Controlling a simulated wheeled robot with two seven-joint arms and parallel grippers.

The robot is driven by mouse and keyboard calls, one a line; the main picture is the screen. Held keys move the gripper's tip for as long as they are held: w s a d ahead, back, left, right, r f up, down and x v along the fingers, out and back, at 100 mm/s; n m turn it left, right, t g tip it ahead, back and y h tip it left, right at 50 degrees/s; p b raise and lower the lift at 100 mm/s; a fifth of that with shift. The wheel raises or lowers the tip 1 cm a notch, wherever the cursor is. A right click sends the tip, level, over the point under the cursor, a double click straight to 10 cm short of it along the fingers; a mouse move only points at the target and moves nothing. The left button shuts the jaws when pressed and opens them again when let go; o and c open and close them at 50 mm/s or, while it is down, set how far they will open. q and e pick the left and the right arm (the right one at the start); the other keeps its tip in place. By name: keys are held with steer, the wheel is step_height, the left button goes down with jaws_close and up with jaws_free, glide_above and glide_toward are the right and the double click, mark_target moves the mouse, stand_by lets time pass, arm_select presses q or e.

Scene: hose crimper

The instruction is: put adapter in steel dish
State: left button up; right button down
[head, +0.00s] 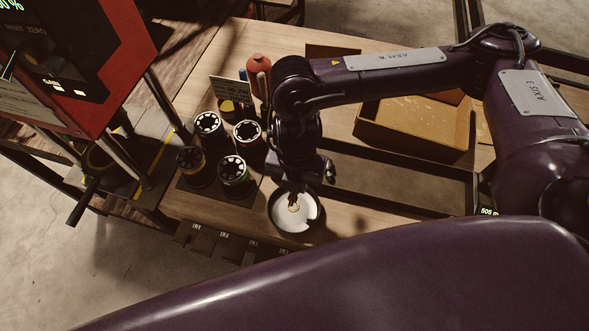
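The steel dish (309,222) is a round, pale bowl with a dark rim on the wooden table, near its front edge. A small brassy piece, likely the adapter (293,208), shows at the dish, directly below my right gripper (293,198). My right gripper points down over the dish, and its wrist hides part of the dish's far side. Its fingertips are small and dark, so I cannot tell whether they are shut on the piece or apart from it. I also cannot tell whether the piece touches the dish. My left gripper is not in view.
Several dark crimp dies (233,170) stand left of the dish, with a small sign (232,90) and a red bottle (258,72) behind. A cardboard box (412,132) and a long dark tray (400,182) lie right. A red machine (90,60) stands left.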

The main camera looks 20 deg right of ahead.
steer(key=b, duration=0.6)
glide_above(296, 205)
step_height(296, 205, down, 7)
steer(key=shift+w+a+r, duration=0.1)
steer(key=shift+r, duration=0.05)
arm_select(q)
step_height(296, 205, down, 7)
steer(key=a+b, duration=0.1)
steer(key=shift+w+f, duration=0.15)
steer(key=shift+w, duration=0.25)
arm_select(e)
steer(key=shift+f, duration=0.65)
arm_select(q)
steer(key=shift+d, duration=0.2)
arm_select(e)
steer(key=c, duration=1.2)
jaws_free()
steer(key=shift+c, duration=0.2)
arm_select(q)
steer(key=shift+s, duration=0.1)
arm_select(e)
step_height(296, 205, up, 7)
steer(key=p, duration=0.7)
steer(key=shift+r, duration=0.15)
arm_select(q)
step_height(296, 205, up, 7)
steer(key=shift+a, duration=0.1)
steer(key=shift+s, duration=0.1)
arm_select(e)
steer(key=shift+f, duration=0.2)
